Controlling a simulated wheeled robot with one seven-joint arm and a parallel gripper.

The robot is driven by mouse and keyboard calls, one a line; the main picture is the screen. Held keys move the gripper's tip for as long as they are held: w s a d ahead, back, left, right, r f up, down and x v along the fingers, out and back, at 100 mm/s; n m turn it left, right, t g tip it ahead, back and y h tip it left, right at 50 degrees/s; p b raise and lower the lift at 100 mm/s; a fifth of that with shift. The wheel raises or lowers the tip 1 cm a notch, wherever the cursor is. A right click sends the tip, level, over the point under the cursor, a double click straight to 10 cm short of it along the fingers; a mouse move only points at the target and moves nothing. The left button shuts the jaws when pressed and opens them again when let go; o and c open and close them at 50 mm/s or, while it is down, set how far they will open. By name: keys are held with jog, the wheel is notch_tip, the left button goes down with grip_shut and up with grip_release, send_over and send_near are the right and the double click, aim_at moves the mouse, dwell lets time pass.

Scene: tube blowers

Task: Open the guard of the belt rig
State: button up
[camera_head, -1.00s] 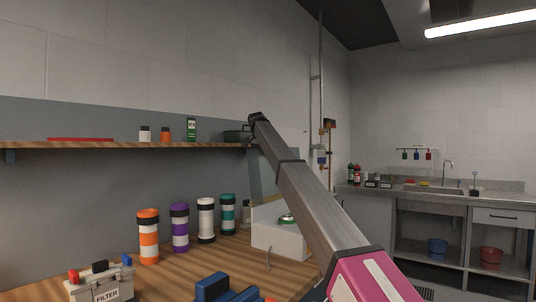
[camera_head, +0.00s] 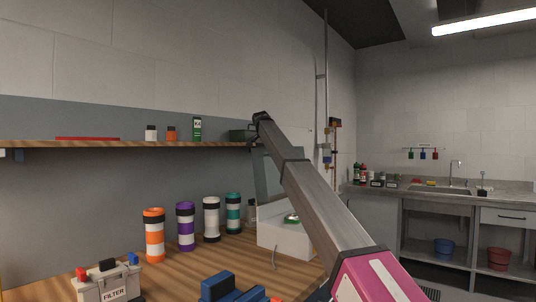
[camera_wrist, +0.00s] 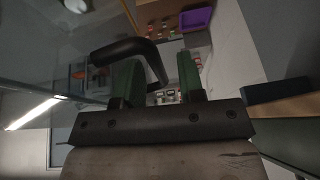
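The belt rig (camera_head: 284,238) is a pale box with a green part on top, on the wooden bench behind my arm. A grey see-through panel, apparently its guard (camera_head: 265,176), stands raised and tilted above it, partly hidden by my arm. In the wrist view, a black bent handle (camera_wrist: 128,48) crosses by the left finger, and its curved end lies between the fingers. A see-through sheet spreads at the left there. My gripper (camera_wrist: 158,62) has its two green fingers apart, with a gap beside the handle. The head view does not clearly show my gripper.
Orange, purple, white and teal banded cylinders (camera_head: 186,226) stand left of the rig. A filter box (camera_head: 106,284) and a blue object (camera_head: 230,290) are at the front of the bench. A wooden shelf (camera_head: 90,144) runs above. A sink counter (camera_head: 440,192) is at the right.

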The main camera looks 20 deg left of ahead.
jog(key=v, duration=1)
jog(key=shift+a+r, duration=0.15)
jog(key=shift+r, duration=0.2)
jog(key=shift+s, duration=0.15)
